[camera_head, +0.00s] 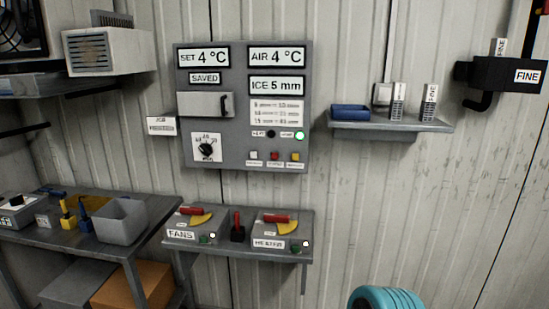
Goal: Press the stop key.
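A grey control panel (232,165) hangs on the wall, its displays reading SET 4 °C, AIR 4 °C, SAVED and ICE 5 mm. Along its lower right sit three small keys: a white key (254,155), a red key (275,156) and an orange-yellow key (296,156). The labels under them are too small to read, so I cannot tell which says stop. Above them one lamp (273,134) is dark and another lamp (299,135) glows green-white. A dial (206,148) is at lower left. Neither of my grippers is in view.
Below the panel a shelf holds FANS (190,224) and HEATER (275,231) boxes with red levers. A bench (65,240) with a grey bin (120,220) stands left. A wall shelf (432,125) is right. A teal ribbed thing (385,298) shows at the bottom edge.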

